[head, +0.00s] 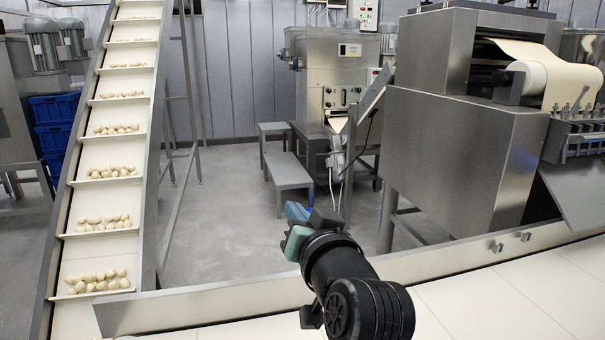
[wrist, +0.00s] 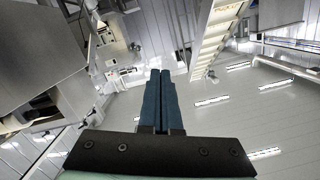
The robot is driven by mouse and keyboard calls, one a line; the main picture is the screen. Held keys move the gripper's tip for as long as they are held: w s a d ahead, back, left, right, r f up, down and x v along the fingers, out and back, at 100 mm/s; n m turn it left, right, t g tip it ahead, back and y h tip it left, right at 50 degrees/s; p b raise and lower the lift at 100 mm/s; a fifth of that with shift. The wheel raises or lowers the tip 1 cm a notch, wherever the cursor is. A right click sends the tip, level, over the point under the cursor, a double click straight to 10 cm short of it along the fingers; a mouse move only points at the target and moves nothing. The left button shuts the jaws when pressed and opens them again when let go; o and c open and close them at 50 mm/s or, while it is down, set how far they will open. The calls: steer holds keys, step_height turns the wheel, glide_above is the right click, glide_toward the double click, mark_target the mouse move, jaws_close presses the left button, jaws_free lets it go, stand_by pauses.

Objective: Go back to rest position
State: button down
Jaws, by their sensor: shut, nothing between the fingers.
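My gripper (head: 297,212) shows near the middle of the head view, at the end of my dark arm, above the white belt and its metal edge. In the wrist view my gripper (wrist: 160,73) has its two blue fingers side by side, pressed together. Nothing shows between the fingers. The gripper touches nothing that I can see.
A white conveyor belt (head: 485,305) runs along the front with a raised metal rail (head: 240,305). A large steel machine (head: 455,150) with a dough sheet stands at the right. Grey floor (head: 230,200) lies open beyond the rail.

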steer(key=s+r+n+t+h+p, duration=0.1)
steer(key=s+r+t+h, duration=0.35)
steer(key=s+r, duration=0.8)
steer(key=s+r+t+h+p, duration=0.1)
steer(key=s+r+t, duration=0.75)
steer(key=r, duration=0.65)
step_height(320, 180, up, 19)
steer(key=g+p, duration=0.1)
steer(key=p, duration=1.7)
steer(key=shift+s+d+g+p, duration=0.3)
steer(key=shift+s+d+p, duration=0.1)
steer(key=shift+s, duration=0.05)
steer(key=shift+f+y, duration=0.15)
steer(key=shift+y, duration=0.1)
